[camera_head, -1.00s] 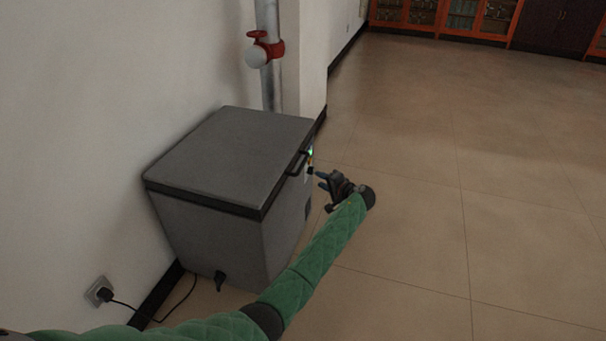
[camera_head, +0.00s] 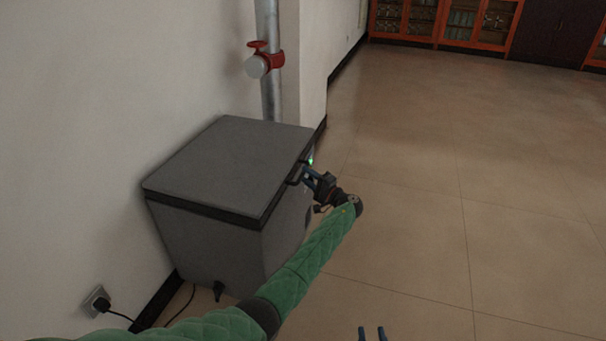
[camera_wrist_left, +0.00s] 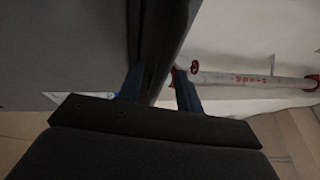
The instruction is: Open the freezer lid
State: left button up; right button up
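The grey chest freezer (camera_head: 215,245) stands against the wall, and its flat grey lid (camera_head: 232,165) lies shut on top. A dark handle (camera_head: 296,175) sits on the lid's front edge at the right. My left gripper (camera_head: 307,174) is at this handle, reaching in from the front. In the left wrist view its two blue fingers (camera_wrist_left: 158,88) are spread apart, with a dark bar, apparently the handle (camera_wrist_left: 155,45), between them. I cannot tell whether the fingers touch it. My right gripper (camera_head: 372,334) shows only its two blue fingertips, apart, at the bottom edge.
A vertical pipe with a red valve (camera_head: 264,62) stands behind the freezer. A wall socket (camera_head: 97,300) with a plugged-in cord is at the lower left. The tiled floor (camera_head: 450,190) to the right is clear, with orange-framed cabinets far back.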

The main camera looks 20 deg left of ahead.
pick_arm(q)
jog(key=shift+x, duration=1.3)
grip_shut()
